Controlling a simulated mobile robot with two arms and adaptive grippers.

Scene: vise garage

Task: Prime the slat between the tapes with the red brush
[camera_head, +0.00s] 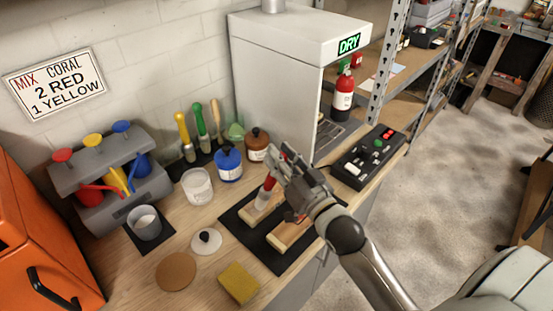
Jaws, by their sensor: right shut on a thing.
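My right gripper (290,180) is shut on the red brush (269,183), whose red handle shows at the fingers. The brush points down and its pale bristle end is over the left of two pale wooden pieces; I cannot tell whether it touches. The left wooden piece (251,217) and the right wooden piece (288,237) lie on a black mat (262,256) on the bench. My gripper and wrist hide part of both pieces. I cannot make out the tapes clearly. My left gripper is out of view.
A clear cup (197,186), a blue-labelled jar (229,164) and a brown jar (257,145) stand behind the mat. Yellow and green brushes (201,122) stand farther back. A yellow sponge (239,283) lies in front. A control box (368,157) and DRY cabinet (290,80) stand right and behind.

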